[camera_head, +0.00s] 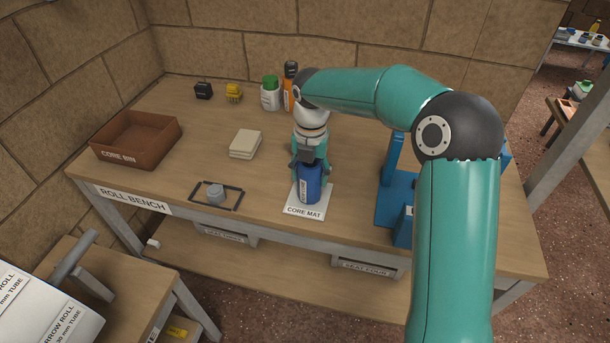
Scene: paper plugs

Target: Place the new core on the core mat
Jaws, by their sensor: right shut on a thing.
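My right gripper (309,163) reaches down over the bench and is shut on a blue cylinder with a white label, which looks like the new core (313,187). The core is upright, over the white core mat (303,212) at the bench's front edge. Its lower end is at the mat; I cannot tell whether it touches or hangs just above. The gripper hides the core's top, and the core hides part of the mat. My left gripper is not in view.
A brown core bin (138,137) stands at the left. A pale block stack (245,143) lies behind. A blue device (393,198) stands right of the mat. Bottles (270,93) stand at the back.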

